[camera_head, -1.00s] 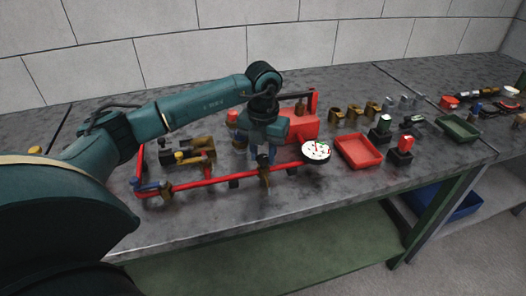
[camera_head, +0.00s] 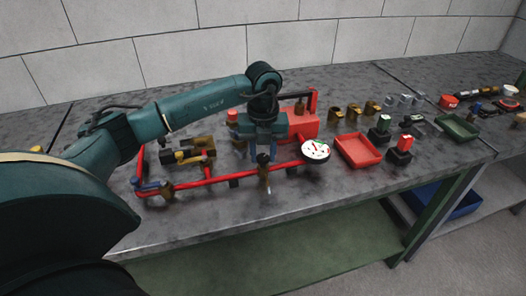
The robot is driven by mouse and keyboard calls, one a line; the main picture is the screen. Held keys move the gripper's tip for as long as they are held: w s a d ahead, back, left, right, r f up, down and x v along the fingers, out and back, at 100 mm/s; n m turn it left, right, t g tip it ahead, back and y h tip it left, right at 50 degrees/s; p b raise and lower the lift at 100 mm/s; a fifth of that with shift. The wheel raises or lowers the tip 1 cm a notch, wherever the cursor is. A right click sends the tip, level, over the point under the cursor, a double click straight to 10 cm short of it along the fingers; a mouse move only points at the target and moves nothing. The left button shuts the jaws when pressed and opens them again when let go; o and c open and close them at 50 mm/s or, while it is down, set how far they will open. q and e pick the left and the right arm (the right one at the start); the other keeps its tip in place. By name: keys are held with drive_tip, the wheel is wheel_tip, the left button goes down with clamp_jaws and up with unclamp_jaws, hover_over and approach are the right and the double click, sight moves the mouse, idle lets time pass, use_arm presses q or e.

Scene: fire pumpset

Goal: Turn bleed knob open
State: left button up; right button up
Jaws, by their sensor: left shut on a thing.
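The red pipe frame (camera_head: 205,182) of the pumpset lies on the grey bench. A small dark knob (camera_head: 263,158) tops a brass fitting (camera_head: 264,174) on the front red pipe; it looks like the bleed knob. My left gripper (camera_head: 263,151) points down at this knob from above, with a finger to each side. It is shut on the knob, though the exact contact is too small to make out. A round white gauge (camera_head: 316,149) stands just right of the fitting. My right gripper is out of view.
A red pump body (camera_head: 304,126) stands behind the gripper. Brass valves (camera_head: 195,150) sit to the left. A red tray (camera_head: 358,152), several brass fittings and small switches stand to the right. The bench front (camera_head: 215,222) is clear.

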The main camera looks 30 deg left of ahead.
sight(263, 157)
use_arm(q)
drive_tip(key=shift+r, duration=0.1)
drive_tip(key=o, duration=1)
drive_tip(key=shift+c, duration=0.2)
wheel_tip(263, 157, up, 13)
drive_tip(key=shift+b, duration=0.4)
